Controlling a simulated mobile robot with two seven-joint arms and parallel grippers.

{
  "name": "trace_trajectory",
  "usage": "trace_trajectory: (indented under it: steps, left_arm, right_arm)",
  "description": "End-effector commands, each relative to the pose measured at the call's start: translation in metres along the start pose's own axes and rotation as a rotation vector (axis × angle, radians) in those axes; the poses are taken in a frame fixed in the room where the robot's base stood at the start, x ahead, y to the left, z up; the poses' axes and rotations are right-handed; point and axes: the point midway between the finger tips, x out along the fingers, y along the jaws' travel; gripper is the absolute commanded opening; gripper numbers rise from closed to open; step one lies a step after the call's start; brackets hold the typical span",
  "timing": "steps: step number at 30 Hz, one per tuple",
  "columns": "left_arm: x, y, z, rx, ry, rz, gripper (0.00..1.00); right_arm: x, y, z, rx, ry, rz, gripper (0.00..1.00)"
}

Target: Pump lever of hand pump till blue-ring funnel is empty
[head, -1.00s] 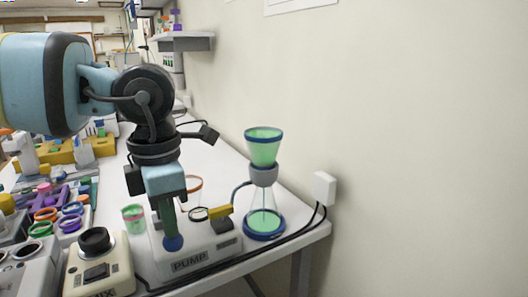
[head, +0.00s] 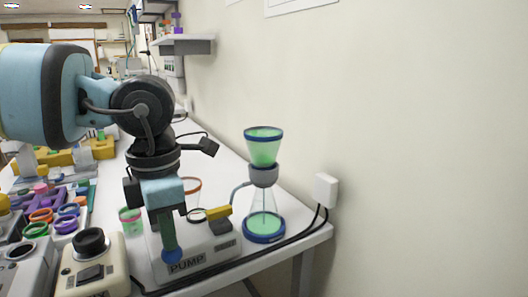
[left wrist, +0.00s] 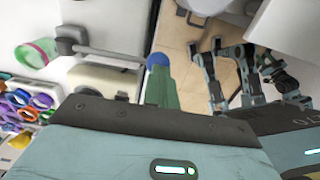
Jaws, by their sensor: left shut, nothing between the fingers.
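The white pump (head: 198,247), marked PUMP, sits near the table's front edge. A yellow piece (head: 219,212) tops it at the right. The blue-ring funnel (head: 263,150) stands upright behind it to the right and holds green liquid. A grey hose joins it towards the pump. My left gripper (head: 168,250) points down in front of the pump's left part, its green, blue-tipped fingers shut and empty. In the left wrist view the fingers (left wrist: 160,82) show beside a grey bar (left wrist: 105,53), perhaps the lever. I cannot tell whether they touch it. My gripper may hide the lever in the head view.
A beige mixer (head: 94,272) stands left of the pump. A green cup (head: 130,222) and several coloured rings (head: 67,223) lie left and behind. Black cables run along the front edge to a white wall box (head: 326,190). The wall closes off the right.

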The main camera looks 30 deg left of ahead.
Motion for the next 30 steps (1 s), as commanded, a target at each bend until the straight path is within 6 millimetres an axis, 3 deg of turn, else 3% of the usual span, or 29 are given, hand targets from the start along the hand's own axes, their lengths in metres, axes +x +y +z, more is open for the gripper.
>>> trace_trajectory:
  steps: [8, 30]
  left_arm:
    - [-0.004, 0.001, 0.0, -0.001, 0.0, 0.001, 0.0]
    - [-0.066, 0.016, 0.0, -0.001, -0.001, 0.001, 0.0]
  right_arm:
    - [-0.004, -0.001, 0.002, 0.001, -0.006, -0.001, 0.36]
    - [-0.032, -0.002, -0.031, -0.005, 0.033, 0.003, 0.36]
